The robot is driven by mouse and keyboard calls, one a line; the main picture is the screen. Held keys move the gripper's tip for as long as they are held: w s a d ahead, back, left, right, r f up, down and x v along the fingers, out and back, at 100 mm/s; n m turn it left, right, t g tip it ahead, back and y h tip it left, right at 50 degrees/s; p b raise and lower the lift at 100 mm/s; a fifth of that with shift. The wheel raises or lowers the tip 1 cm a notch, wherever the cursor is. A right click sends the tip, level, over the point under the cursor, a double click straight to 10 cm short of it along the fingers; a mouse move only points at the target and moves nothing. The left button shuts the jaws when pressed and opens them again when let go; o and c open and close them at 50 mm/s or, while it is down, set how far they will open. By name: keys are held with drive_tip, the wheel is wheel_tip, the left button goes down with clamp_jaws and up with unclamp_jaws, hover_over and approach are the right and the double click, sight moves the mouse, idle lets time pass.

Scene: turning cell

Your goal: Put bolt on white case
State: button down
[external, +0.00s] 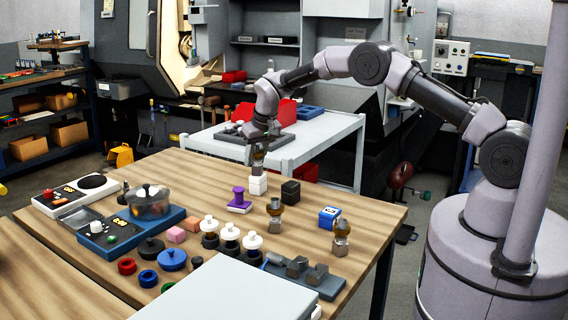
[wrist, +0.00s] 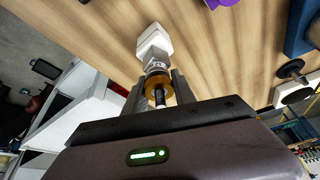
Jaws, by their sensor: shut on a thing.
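My gripper (external: 258,150) is shut on a bolt (external: 257,161) with an amber collar and a metal end pointing down. In the wrist view, the bolt (wrist: 158,86) sits between the two fingers of my gripper (wrist: 157,95). The small white case (external: 258,186) stands on the wooden table right under the bolt. It also shows in the wrist view (wrist: 153,42), just beyond the bolt's metal end. The bolt's lower end meets or nearly meets the case top; I cannot tell if they touch.
A black cube (external: 290,192), a purple piece (external: 239,202), another bolt-like piece (external: 274,210) and a blue cube (external: 329,217) stand close by on the table (external: 190,170). A white cart (external: 310,140) stands behind. Several knobbed parts crowd the front left.

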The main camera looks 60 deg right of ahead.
drive_tip(key=shift+r, duration=0.15)
drive_tip(key=shift+f, duration=0.2)
drive_tip(key=c, duration=1)
unclamp_jaws()
drive_tip(key=shift+c, duration=0.2)
drive_tip(key=shift+r, duration=0.1)
